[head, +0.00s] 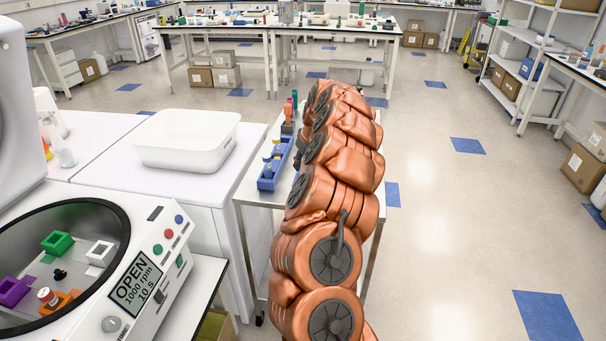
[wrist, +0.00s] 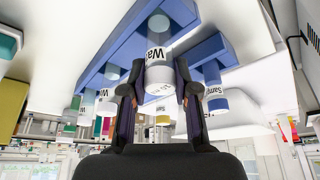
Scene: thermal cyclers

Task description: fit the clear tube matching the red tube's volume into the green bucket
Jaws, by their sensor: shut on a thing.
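The green bucket (head: 57,243) sits in the open centrifuge's rotor at the left of the head view, and looks empty. A tube with a red and white top (head: 46,295) stands in the orange bucket (head: 58,304); its volume is too small to read. In the wrist view my gripper (wrist: 158,88) is shut on a clear tube (wrist: 158,62) with a white "Wa…" label. That tube is at the blue rack (wrist: 100,55); I cannot tell whether it is still seated. My arm hides the gripper in the head view.
The blue rack (head: 267,181) also shows on the small table beside my arm. A white bin (head: 187,151) stands between it and the centrifuge (head: 150,262). The rotor also holds a purple bucket (head: 14,291) and a white bucket (head: 101,253).

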